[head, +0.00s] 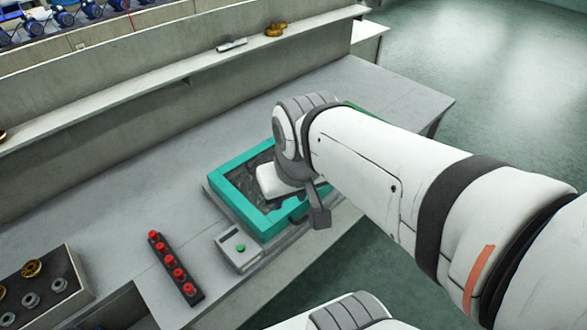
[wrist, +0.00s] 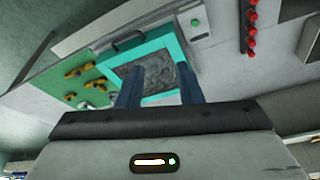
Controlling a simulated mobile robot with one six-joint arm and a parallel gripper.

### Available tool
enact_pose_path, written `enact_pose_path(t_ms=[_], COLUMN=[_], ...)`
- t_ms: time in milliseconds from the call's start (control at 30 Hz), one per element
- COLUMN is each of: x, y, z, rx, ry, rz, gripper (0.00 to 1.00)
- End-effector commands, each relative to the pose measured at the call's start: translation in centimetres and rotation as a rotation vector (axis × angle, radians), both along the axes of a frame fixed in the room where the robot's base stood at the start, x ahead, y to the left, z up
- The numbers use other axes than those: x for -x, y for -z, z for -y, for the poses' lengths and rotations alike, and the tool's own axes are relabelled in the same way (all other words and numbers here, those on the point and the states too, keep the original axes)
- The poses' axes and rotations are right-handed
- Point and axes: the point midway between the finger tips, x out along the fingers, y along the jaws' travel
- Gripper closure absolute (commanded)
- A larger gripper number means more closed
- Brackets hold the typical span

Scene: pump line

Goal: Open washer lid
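The washer (head: 222,198) is a teal-framed box with a dark grey, mottled middle, set on the bench; my arm covers part of it in the head view. In the wrist view its teal frame (wrist: 172,42) surrounds the grey panel (wrist: 150,70). A dark bar handle (wrist: 130,40) is at the frame's upper left edge. The lid looks flat, but I cannot tell surely whether it is shut. My gripper (wrist: 160,84) has its two dark fingers apart with nothing visible between them, over the washer.
A grey box with a green button (head: 240,247) stands beside the washer, near a strip of red buttons (head: 174,268). A green mat with yellow parts (wrist: 78,80) lies at the washer's other side. A tray of round parts (head: 42,290) is at left. A raised shelf (head: 180,70) runs behind.

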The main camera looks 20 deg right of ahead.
Motion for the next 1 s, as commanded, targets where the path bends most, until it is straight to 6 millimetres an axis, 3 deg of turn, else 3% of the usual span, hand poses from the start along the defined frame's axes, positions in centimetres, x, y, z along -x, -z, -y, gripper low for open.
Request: enact_pose_path(t_ms=[167,267,367,500,700,833,1000], x=[-0.2,-1.2,-3.2,-6.7,-10.3,-11.4,-11.9], y=[0.3,1.6,4.0,8.7,15.1,17.8,19.4], z=[0.1,0.7,1.4,4.5,9.6,11.9,13.0], rx=[-0.005,-0.03,-0.078,-0.169,-0.278,-0.321,-0.343], ry=[0.016,0.091,0.237,0.534,0.923,1.087,1.172], rz=[-0.004,-0.02,-0.047,-0.089,-0.135,-0.15,-0.156], gripper=[0.68,0.68,0.68,0.68,0.68,0.68,0.68])
